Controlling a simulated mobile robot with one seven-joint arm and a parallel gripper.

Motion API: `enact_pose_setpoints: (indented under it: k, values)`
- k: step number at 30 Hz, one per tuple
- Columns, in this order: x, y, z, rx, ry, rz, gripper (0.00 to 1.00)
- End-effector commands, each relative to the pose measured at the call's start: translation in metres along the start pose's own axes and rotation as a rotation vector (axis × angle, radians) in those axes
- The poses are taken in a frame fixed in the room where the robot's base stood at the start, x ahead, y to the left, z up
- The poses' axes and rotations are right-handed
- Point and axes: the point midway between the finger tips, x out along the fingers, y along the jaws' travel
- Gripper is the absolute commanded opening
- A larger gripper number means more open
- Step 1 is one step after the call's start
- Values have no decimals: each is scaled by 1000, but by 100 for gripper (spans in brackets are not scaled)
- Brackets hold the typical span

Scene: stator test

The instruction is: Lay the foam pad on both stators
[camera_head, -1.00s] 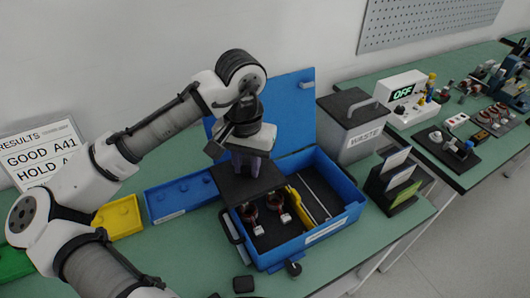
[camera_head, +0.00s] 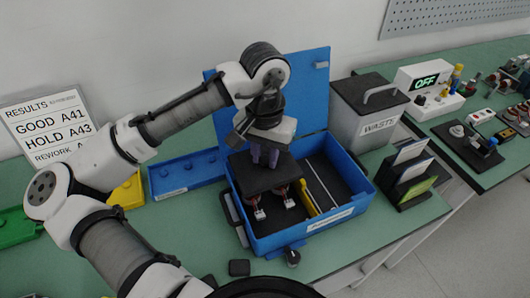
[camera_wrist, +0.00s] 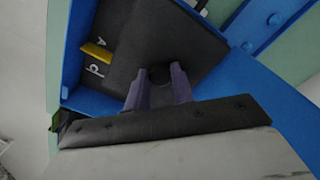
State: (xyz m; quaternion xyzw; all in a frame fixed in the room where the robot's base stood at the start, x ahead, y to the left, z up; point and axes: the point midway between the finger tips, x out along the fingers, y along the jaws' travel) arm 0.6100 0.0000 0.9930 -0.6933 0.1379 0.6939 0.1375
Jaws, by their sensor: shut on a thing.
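The foam pad (camera_head: 248,174) is a dark, flat square with a small knob on top. My gripper (camera_head: 264,158), with purple fingers, is shut on the knob; the fingers flank it in the wrist view (camera_wrist: 159,85). The pad is over the left compartment of the open blue case (camera_head: 330,222). Two copper-coloured stators with white tags, the left one (camera_head: 260,210) and the right one (camera_head: 286,197), show below the pad's front edge. Their rear parts are hidden. I cannot tell whether the pad touches them. In the wrist view the pad (camera_wrist: 185,45) hides both stators.
The case's raised lid (camera_head: 313,90) is behind. A grey waste bin (camera_head: 360,123) and a black file holder (camera_head: 405,180) stand to the right. A blue tray (camera_head: 185,173) lies left of the case.

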Motion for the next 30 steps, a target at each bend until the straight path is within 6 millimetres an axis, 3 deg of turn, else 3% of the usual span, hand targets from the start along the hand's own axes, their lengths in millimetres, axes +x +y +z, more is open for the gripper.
enact_pose_setpoints:
  k: [1, 18, 30]
  values:
    - [10, 0, 0, 0, 0, -1, 1]
    - [63, 0, 0, 1, -1, 1, 1]
    - [71, 0, 0, 1, 0, 0, 1]
